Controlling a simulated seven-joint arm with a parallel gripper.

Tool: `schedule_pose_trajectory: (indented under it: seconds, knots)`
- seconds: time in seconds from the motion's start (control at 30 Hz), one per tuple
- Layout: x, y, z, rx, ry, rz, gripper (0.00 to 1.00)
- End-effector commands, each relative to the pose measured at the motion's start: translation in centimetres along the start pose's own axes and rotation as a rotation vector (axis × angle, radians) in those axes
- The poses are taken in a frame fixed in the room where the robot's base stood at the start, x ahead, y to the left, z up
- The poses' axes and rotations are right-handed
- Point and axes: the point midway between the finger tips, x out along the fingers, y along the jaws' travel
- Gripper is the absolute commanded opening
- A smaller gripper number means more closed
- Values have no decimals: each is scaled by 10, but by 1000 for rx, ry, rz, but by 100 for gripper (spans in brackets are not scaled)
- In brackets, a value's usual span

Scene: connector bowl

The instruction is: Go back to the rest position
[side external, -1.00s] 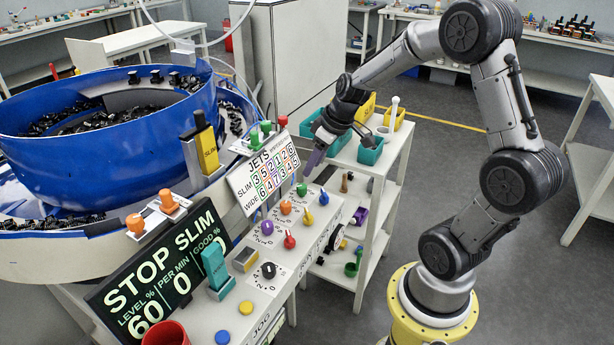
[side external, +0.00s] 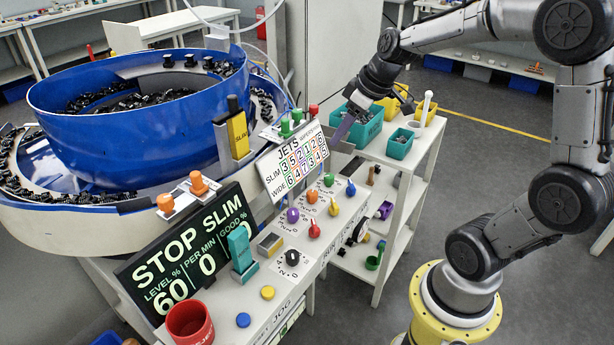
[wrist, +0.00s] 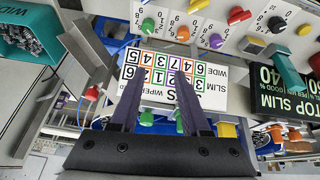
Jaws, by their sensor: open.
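My gripper (side external: 343,130) hangs in the air near the right end of the control bench, beside the JETS card (side external: 297,162) and in front of a teal bin (side external: 366,131). In the wrist view my gripper (wrist: 158,82) has its two dark purple fingers spread apart with nothing between them. The JETS card (wrist: 203,66) shows upside down beyond the fingertips, partly hidden by them. My gripper appears apart from the card and the bin.
The blue feeder bowl (side external: 110,150) holds many black parts at left. The display (side external: 190,255) reads STOP SLIM. Coloured knobs (side external: 314,229), a red cup (side external: 190,322) and a yellow SLIM block (side external: 238,135) stand nearby. A white shelf cart (side external: 385,176) stands right of the bench.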

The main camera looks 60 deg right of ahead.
Motion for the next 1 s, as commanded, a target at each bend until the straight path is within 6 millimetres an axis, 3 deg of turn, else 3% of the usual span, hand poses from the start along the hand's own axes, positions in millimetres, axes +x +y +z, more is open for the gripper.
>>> schedule_pose_trajectory:
  seconds: [0.03, 0.13, 0.2, 0.33, 0.5, 0.6, 1.0]
  knots:
    - [-18, -23, -10, -72, 36, 0, 46]
    - [-54, -71, -8, -174, 86, -6, 46]
    - [-78, -102, 7, -209, 111, -14, 46]
    - [-105, -139, 51, -202, 132, -24, 46]
    - [-109, -148, 107, -72, 103, -11, 46]
    - [-102, -144, 125, 25, 56, 6, 46]
    - [-100, -142, 127, 106, 43, 10, 46]
